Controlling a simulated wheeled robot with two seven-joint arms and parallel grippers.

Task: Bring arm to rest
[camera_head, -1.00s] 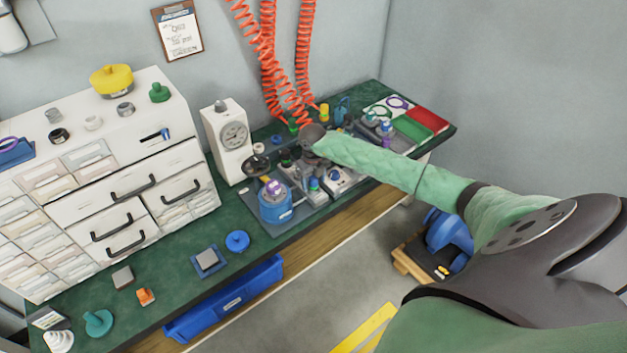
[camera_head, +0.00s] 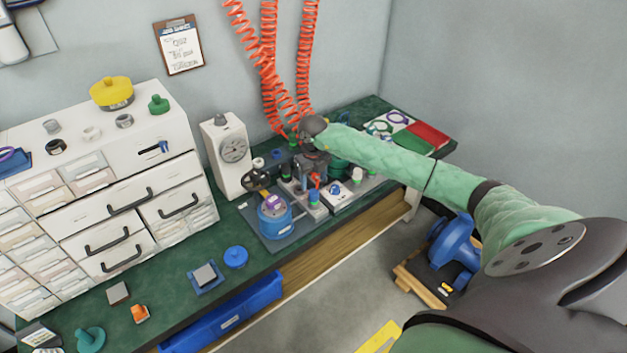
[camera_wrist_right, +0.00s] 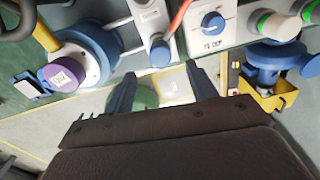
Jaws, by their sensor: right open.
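My right arm, in a green sleeve, reaches in from the right in the head view. Its gripper (camera_head: 312,165) is above the seal testing rig (camera_head: 288,208) on the green bench, partly hidden by its own wrist. In the right wrist view the two dark fingers of the right gripper (camera_wrist_right: 160,88) stand apart with nothing between them. A blue pot with a purple cap (camera_wrist_right: 88,62) is left of the fingers, and it also shows in the head view (camera_head: 274,214). A white box with a blue knob (camera_wrist_right: 212,25) is just beyond the fingers. My left gripper is out of view.
A white gauge stand (camera_head: 226,160) and a white drawer cabinet (camera_head: 100,190) stand on the bench (camera_head: 190,262). Red coiled hoses (camera_head: 270,60) hang behind the gripper. A blue machine on a wooden pallet (camera_head: 428,280) is on the floor. The floor in front is open.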

